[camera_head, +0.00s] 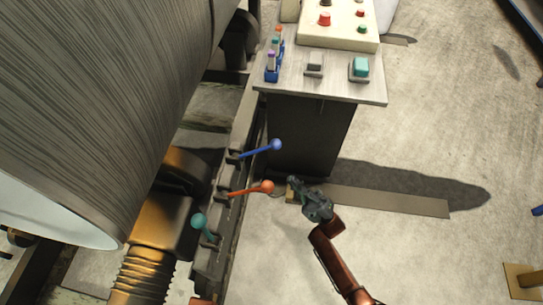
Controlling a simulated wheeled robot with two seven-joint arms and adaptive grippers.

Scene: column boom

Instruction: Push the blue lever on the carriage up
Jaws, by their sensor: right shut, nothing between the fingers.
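The blue lever (262,149) sticks out to the right from the dark carriage (210,245) and ends in a blue ball. Below it in the picture, an orange lever (252,189) and a teal lever (203,226) are on the same carriage. My right gripper (293,187) is shut and empty. It is to the right of the orange lever's ball and below and right of the blue lever's ball, apart from the blue one in the picture. My left gripper is out of view.
A control stand (330,85) with buttons and small switches stands behind the levers. A large grey cylinder (90,90) fills the upper left. A flat strip (390,201) lies on the floor right of my gripper. Open floor (440,140) is at the right.

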